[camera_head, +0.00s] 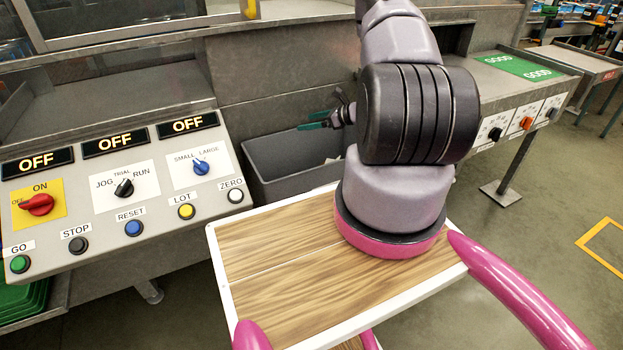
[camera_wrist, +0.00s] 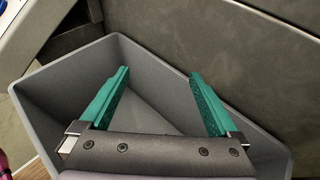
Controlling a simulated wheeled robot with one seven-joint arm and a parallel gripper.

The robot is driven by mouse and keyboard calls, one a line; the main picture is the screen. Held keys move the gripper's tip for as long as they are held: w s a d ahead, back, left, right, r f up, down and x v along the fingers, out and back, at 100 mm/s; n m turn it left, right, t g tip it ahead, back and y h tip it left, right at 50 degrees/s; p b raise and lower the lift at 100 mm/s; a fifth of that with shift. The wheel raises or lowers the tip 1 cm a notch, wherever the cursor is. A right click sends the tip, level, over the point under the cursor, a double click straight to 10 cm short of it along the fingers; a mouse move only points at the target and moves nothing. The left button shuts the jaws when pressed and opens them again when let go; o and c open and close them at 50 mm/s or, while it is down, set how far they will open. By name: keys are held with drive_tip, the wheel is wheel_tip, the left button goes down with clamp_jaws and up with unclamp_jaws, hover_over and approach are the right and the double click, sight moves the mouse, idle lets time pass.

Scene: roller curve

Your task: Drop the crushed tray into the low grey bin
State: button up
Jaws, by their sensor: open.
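The low grey bin (camera_head: 262,180) stands behind the wooden-topped surface, to the right of the control panel. It also shows in the wrist view (camera_wrist: 50,95), where its visible inside looks bare. My gripper (camera_head: 314,120) is over the bin with its teal fingers apart. In the wrist view the gripper (camera_wrist: 160,74) has nothing between its fingers. I cannot clearly make out the crushed tray in either view. A small pale patch in the bin beside my arm in the head view is too little to identify. My gripper body hides the near part of the bin in the wrist view.
A control panel (camera_head: 120,195) with knobs and buttons stands at left, its displays reading OFF. A grey machine wall (camera_head: 290,75) rises behind the bin. A green GOOD mat (camera_head: 518,67) lies on a counter at right. Open floor is at lower right.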

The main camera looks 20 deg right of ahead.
wheel_tip(320, 180, up, 10)
idle(0.6)
drive_tip(key=s+a+r+n+g, duration=0.2)
drive_tip(key=s+a+r+n, duration=0.25)
drive_tip(key=r, duration=0.35)
drive_tip(key=s+a+r+n+g, duration=0.25)
drive_tip(key=a+r+n, duration=0.2)
drive_tip(key=r, duration=0.25)
drive_tip(key=s+a+r+n+g, duration=0.2)
drive_tip(key=s+a+r+n, duration=0.15)
drive_tip(key=a+r, duration=0.35)
drive_tip(key=s+r+n+t+h, duration=0.1)
drive_tip(key=s+r+n+h, duration=0.2)
drive_tip(key=s, duration=0.6)
drive_tip(key=s+d+r+n+t+h, duration=0.1)
drive_tip(key=s+r+n+h, duration=0.3)
drive_tip(key=s+r+n, duration=0.4)
wheel_tip(320, 180, up, 2)
drive_tip(key=shift+s+d+t, duration=0.2)
drive_tip(key=shift+s+t, duration=0.55)
drive_tip(key=shift+s, duration=0.5)
